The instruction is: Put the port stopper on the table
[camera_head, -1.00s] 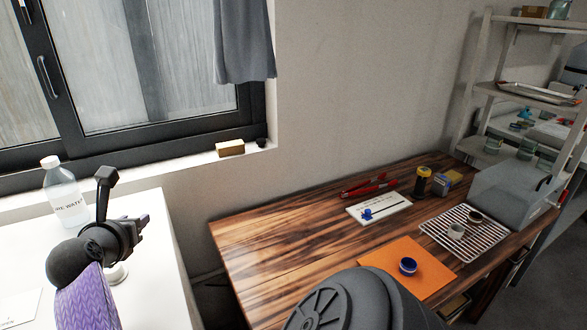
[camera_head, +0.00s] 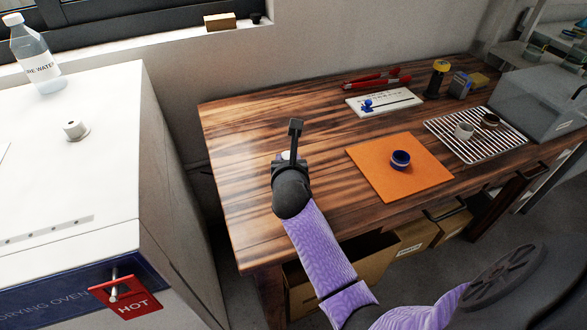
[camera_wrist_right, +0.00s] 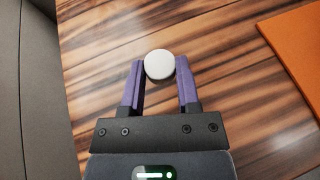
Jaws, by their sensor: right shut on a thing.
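The port stopper (camera_wrist_right: 159,65) is a round white piece between the purple fingertips of my right gripper (camera_wrist_right: 160,82) in the right wrist view. The gripper is shut on it, over the wooden table (camera_wrist_right: 220,45). In the head view my right gripper (camera_head: 288,157) is over the left part of the table (camera_head: 245,125), and a small pale bit of the stopper shows beside the fingers. Whether the stopper touches the wood cannot be told. The white port fitting (camera_head: 75,130) stands on top of the drying oven (camera_head: 95,190). My left gripper is not in view.
Farther back are a white card (camera_head: 385,102), red tools (camera_head: 375,80) and a wire rack (camera_head: 455,150). Bare wood surrounds the gripper; a gap separates oven and table.

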